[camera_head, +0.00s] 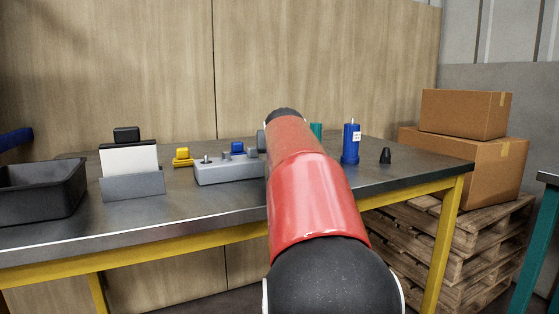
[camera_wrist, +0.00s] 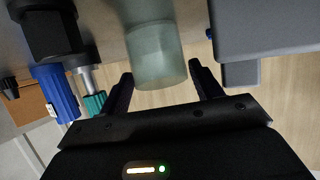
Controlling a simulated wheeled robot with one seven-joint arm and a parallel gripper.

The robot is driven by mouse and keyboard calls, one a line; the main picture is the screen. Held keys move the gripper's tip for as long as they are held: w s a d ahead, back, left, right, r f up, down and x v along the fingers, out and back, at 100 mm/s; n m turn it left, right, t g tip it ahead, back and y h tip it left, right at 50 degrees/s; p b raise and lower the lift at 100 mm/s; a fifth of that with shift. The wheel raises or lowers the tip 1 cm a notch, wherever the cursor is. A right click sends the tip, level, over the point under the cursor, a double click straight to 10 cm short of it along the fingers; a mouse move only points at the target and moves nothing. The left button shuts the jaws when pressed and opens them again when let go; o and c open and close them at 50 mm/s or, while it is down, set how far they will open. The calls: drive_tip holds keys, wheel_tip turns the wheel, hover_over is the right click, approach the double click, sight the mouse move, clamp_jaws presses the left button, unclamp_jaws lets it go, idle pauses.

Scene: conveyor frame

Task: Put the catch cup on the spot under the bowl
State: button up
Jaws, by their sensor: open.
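A translucent pale-green cup (camera_wrist: 158,55), which looks like the catch cup, shows in the wrist view between the fingers of my gripper (camera_wrist: 162,78). The gripper is open, with one finger on each side of the cup. I cannot tell whether either finger touches it. In the head view my red arm hides the gripper and the cup. I cannot make out the bowl or the spot under it in either view.
On the metal table (camera_head: 235,207) are a black tray (camera_head: 75,197), a white card (camera_head: 128,160) in a grey holder, a yellow piece (camera_head: 182,158), a grey block (camera_head: 222,174), a blue cylinder (camera_head: 351,145) and a black cone (camera_head: 385,156). Cardboard boxes (camera_head: 465,165) stand at right.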

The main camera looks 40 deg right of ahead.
drive_tip(key=shift+x, duration=0.85)
drive_tip(key=shift+c, duration=0.2)
drive_tip(key=c, duration=0.7)
drive_tip(key=shift+r, duration=0.1)
drive_tip(key=shift+c, duration=0.2)
